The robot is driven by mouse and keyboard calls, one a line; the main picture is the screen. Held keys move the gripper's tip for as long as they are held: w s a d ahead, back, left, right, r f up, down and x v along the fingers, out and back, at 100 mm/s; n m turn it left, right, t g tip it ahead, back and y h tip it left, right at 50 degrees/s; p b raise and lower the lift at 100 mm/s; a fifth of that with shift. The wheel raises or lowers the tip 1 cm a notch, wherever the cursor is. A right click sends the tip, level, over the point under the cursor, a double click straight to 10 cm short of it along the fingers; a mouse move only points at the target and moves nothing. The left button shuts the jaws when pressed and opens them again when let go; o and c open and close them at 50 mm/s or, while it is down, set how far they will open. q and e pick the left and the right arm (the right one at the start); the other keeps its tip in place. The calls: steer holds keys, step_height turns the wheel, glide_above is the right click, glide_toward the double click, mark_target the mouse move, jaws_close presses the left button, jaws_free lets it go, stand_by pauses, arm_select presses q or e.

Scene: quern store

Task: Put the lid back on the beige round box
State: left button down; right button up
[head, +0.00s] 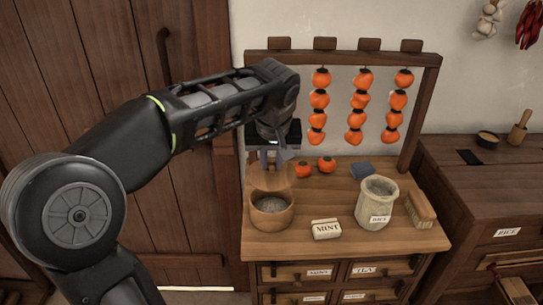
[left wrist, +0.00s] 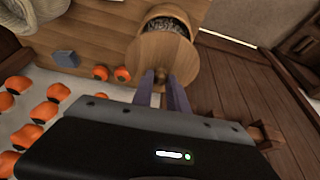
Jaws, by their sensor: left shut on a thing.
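The beige round box (head: 271,218) stands open on the wooden counter at its front left, with dark grainy contents showing. It also shows at the top of the left wrist view (left wrist: 181,13). Its round wooden lid (head: 268,181) is held by my left gripper (head: 272,160), which is shut on the lid's knob. In the left wrist view the lid (left wrist: 150,52) hangs below the gripper fingers (left wrist: 163,82) and overlaps part of the box's opening. I cannot tell whether lid and box touch. My right gripper is in neither view.
A MINT block (head: 326,229) lies right of the box, with a cloth sack (head: 377,203) and a brush (head: 421,208) beyond. Two loose persimmons (head: 326,164) and a blue block (head: 362,170) lie behind. Strings of persimmons (head: 357,105) hang from a wooden rack (head: 340,58).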

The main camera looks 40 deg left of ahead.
mark_target(272, 176)
arm_select(q)
steer(key=shift+w+a+f, duration=0.1)
steer(key=shift+f, duration=0.2)
steer(key=shift+f+b, duration=2.55)
steer(key=shift+f, duration=0.45)
steer(key=shift+f+b, duration=0.15)
steer(key=shift+b, duration=0.3)
stand_by(0.4)
steer(key=c, duration=1.2)
jaws_free()
steer(key=shift+c, duration=0.2)
steer(key=shift+o, duration=0.3)
steer(key=o, duration=0.4)
steer(key=shift+o, duration=0.2)
